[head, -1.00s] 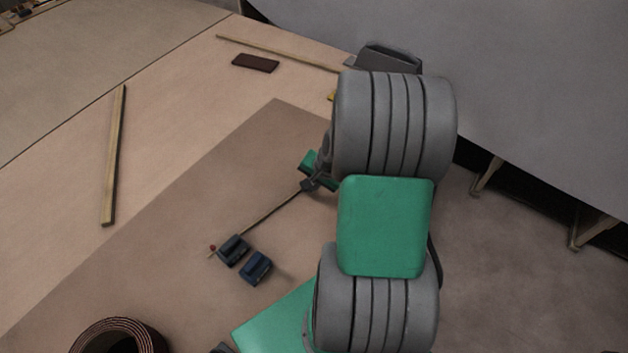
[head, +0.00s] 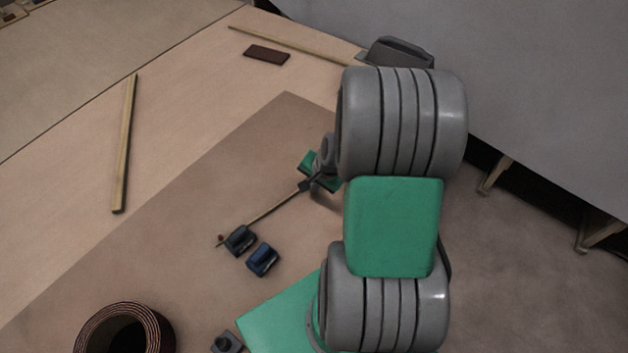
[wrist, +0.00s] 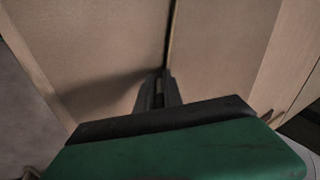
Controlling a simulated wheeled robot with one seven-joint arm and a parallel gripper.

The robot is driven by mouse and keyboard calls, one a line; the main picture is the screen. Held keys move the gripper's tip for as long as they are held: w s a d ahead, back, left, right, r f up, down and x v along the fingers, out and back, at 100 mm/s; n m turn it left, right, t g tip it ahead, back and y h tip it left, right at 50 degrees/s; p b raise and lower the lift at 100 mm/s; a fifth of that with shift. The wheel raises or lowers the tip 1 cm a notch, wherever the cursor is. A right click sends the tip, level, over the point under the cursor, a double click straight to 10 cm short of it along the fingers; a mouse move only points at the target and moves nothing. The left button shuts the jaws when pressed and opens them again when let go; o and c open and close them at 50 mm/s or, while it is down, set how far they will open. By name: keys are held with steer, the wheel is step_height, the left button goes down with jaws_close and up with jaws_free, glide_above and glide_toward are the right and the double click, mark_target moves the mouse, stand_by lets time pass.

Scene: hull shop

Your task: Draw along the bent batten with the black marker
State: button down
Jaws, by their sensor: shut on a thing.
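In the wrist view my gripper (wrist: 160,88) is shut on the batten (wrist: 171,35), which runs away from the fingers as a thin dark line. A blue weight (head: 263,260) sits just right of the green one, apart from the batten. I cannot make out the black marker.
A coiled roll (head: 124,330) stands at the lower left, a grey piece (head: 227,342) beside it. A wooden strip (head: 125,145) lies on the left, another strip (head: 290,42) and a dark brown block (head: 267,54) at the back. The sheet's middle left is clear.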

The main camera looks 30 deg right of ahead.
steer(key=shift+s+a, duration=0.2)
steer(key=shift+a, duration=0.55)
steer(key=shift+a+p, duration=0.1)
steer(key=shift+p, duration=0.2)
steer(key=shift+a, duration=0.4)
steer(key=shift+s+a, duration=0.15)
steer(key=shift+a, duration=0.6)
steer(key=shift+a+p, duration=0.1)
steer(key=shift+p, duration=0.2)
steer(key=shift+s+a+p, duration=0.25)
steer(key=shift+a+p, duration=0.1)
steer(key=shift+a, duration=1.2)
steer(key=shift+s+a+p, duration=0.2)
steer(key=shift+a+p, duration=0.15)
steer(key=shift+a, duration=1.3)
steer(key=shift+a, duration=0.1)
steer(key=shift+a, duration=0.5)
